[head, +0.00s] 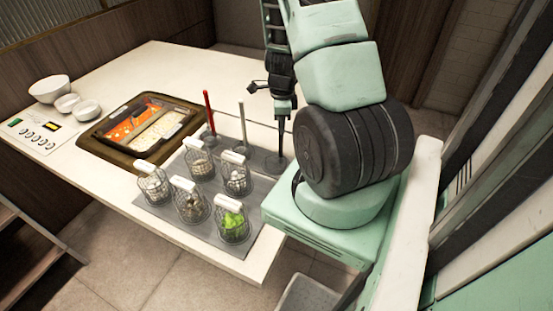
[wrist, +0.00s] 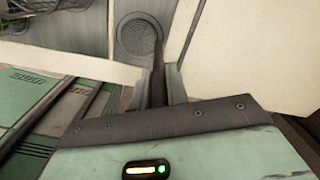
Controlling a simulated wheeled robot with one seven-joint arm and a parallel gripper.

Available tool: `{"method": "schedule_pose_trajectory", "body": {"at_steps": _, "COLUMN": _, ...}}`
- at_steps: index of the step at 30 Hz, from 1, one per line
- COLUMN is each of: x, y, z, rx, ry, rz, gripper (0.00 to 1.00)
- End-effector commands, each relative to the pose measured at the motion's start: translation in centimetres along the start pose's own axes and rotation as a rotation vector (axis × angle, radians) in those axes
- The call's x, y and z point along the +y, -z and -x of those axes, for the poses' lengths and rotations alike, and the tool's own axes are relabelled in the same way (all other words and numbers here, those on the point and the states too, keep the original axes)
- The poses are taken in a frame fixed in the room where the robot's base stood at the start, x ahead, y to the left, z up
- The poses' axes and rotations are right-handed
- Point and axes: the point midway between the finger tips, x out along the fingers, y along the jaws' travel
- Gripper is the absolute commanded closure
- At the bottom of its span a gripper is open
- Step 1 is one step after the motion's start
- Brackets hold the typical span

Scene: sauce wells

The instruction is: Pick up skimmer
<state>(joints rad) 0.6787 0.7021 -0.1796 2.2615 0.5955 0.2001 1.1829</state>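The skimmer's round mesh head (head: 275,164) rests on or just above the grey mat, at the right end of a row of upright tools. Its dark handle (head: 281,142) rises straight up to my gripper (head: 282,106). In the wrist view the mesh head (wrist: 138,37) is at the top, and the handle runs down between the two fingers of my gripper (wrist: 157,88). The fingers lie close against both sides of the handle, with no clear gap. My gripper looks shut on the skimmer's upper handle. The handle's top end is hidden.
A red-handled tool (head: 208,112) and a grey-handled tool (head: 242,122) stand left of the skimmer. Several wire baskets (head: 232,226) with food stand on the grey mat (head: 262,187) in front. A sauce well (head: 94,146) and white bowls (head: 50,88) are further left.

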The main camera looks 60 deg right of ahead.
Motion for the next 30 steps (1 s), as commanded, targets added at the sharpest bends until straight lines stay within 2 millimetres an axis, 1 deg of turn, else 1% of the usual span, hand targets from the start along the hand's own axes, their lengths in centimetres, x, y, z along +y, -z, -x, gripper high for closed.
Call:
{"method": "schedule_pose_trajectory", "body": {"at_steps": 6, "x": 0.0, "y": 0.0, "z": 0.1, "rx": 0.0, "ry": 0.001, "rz": 0.0, "gripper": 1.0}}
{"method": "schedule_pose_trajectory", "body": {"at_steps": 9, "x": -0.1, "y": 0.0, "z": 0.6, "rx": 0.0, "ry": 0.003, "rz": 0.001, "gripper": 1.0}}
{"method": "schedule_pose_trajectory", "body": {"at_steps": 11, "x": -0.1, "y": -0.1, "z": 1.4, "rx": 0.0, "ry": 0.005, "rz": 0.001, "gripper": 1.0}}
{"method": "schedule_pose_trajectory", "body": {"at_steps": 18, "x": -0.2, "y": -0.1, "z": 6.2, "rx": -0.001, "ry": 0.007, "rz": 0.002, "gripper": 1.0}}
{"method": "schedule_pose_trajectory", "body": {"at_steps": 21, "x": -0.2, "y": -0.1, "z": 7.9, "rx": -0.001, "ry": 0.004, "rz": 0.003, "gripper": 1.0}}
{"method": "schedule_pose_trajectory", "body": {"at_steps": 25, "x": -0.3, "y": -0.1, "z": 9.4, "rx": 0.0, "ry": 0.003, "rz": 0.003, "gripper": 1.0}}
{"method": "schedule_pose_trajectory", "body": {"at_steps": 30, "x": -0.2, "y": 0.0, "z": 10.1, "rx": -0.001, "ry": 0.001, "rz": -0.001, "gripper": 1.0}}
